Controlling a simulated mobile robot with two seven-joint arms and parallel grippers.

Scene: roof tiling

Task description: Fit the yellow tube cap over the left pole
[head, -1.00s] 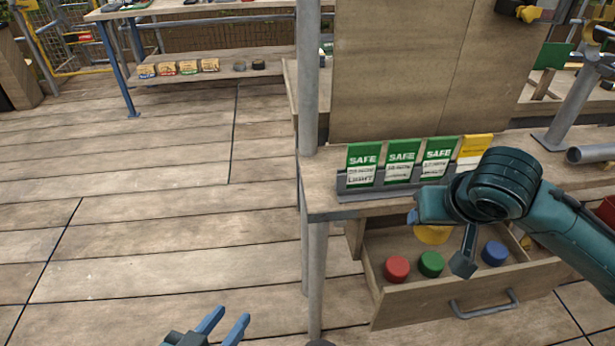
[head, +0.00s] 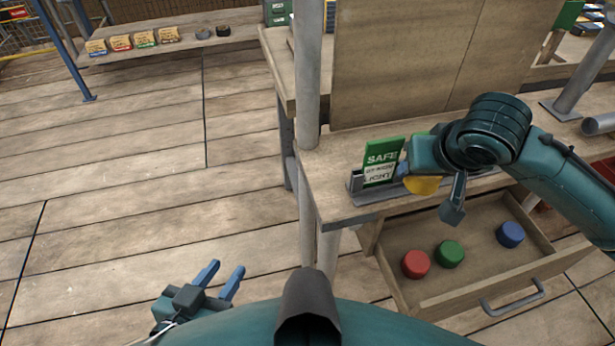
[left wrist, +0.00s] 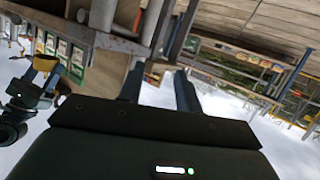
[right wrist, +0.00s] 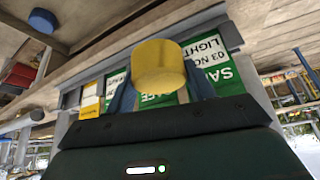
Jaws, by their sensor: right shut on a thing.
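The yellow tube cap (head: 422,185) is in my right gripper, in front of the green sign cards in the head view. In the right wrist view the cap (right wrist: 160,65) sits between both fingers of my right gripper (right wrist: 161,88). My wrist hides those fingertips in the head view. The left pole (head: 309,75) is a grey upright tube at the bench's left edge, left of the cap and apart from it. Its top is out of the head view. My left gripper (head: 222,273) is open and empty, low over the floor at the lower left.
An open drawer (head: 440,303) below the bench holds a red cap (head: 416,264), a green cap (head: 449,253) and a blue cap (head: 510,234). A green SAFE card (head: 381,162) stands in a rack behind the right gripper. A wooden panel (head: 400,60) rises behind. The left floor is clear.

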